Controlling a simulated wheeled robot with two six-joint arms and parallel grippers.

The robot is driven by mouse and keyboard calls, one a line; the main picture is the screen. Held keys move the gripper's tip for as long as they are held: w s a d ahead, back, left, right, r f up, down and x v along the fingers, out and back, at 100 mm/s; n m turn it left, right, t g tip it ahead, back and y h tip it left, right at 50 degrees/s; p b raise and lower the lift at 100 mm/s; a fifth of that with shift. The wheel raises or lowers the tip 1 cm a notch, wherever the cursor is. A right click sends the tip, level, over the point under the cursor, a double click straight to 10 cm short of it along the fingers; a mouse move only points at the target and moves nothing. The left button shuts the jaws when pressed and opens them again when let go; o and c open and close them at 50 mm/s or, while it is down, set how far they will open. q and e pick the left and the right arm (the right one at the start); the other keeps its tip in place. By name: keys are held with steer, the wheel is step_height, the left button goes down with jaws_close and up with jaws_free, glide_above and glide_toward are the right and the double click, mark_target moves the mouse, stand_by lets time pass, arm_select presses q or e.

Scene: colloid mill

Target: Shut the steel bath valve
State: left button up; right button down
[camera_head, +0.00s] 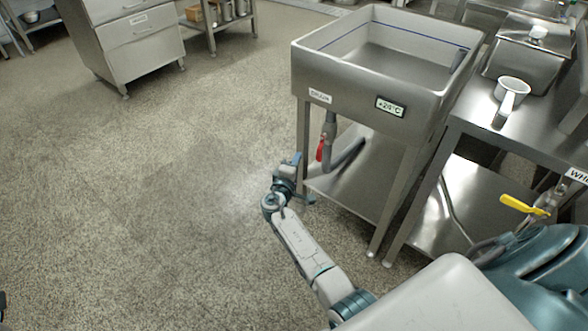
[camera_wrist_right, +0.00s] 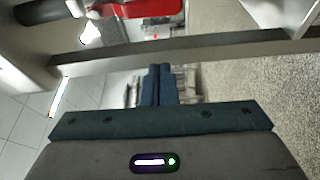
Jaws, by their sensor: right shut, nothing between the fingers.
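The steel bath (camera_head: 372,78) is a deep basin on legs with a label and a "+24°C" display on its front. Its drain pipe (camera_head: 330,124) comes down below the basin, with a red valve handle (camera_head: 320,148) hanging nearly upright beside it. My right gripper (camera_head: 297,160) is shut and empty, just left of the bath's front left leg, apart from the handle. In the right wrist view the shut fingers (camera_wrist_right: 160,70) point toward a steel bar, with the red handle (camera_wrist_right: 150,8) at the top edge.
A lower shelf (camera_head: 365,185) and legs frame the space under the bath. A steel table on the right holds a white ladle-like cup (camera_head: 512,90); a yellow valve handle (camera_head: 525,207) sits below it. The floor (camera_head: 150,190) on the left is clear.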

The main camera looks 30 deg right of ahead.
mark_target(319, 155)
steer(key=x, duration=0.4)
steer(key=shift+d+b, duration=0.3)
steer(key=shift+d, duration=0.05)
steer(key=s, duration=0.1)
steer(key=s+d, duration=0.1)
steer(key=s, duration=0.1)
steer(key=shift+s+d+f+p, duration=0.1)
steer(key=shift+s+p, duration=0.1)
steer(key=shift+p, duration=0.1)
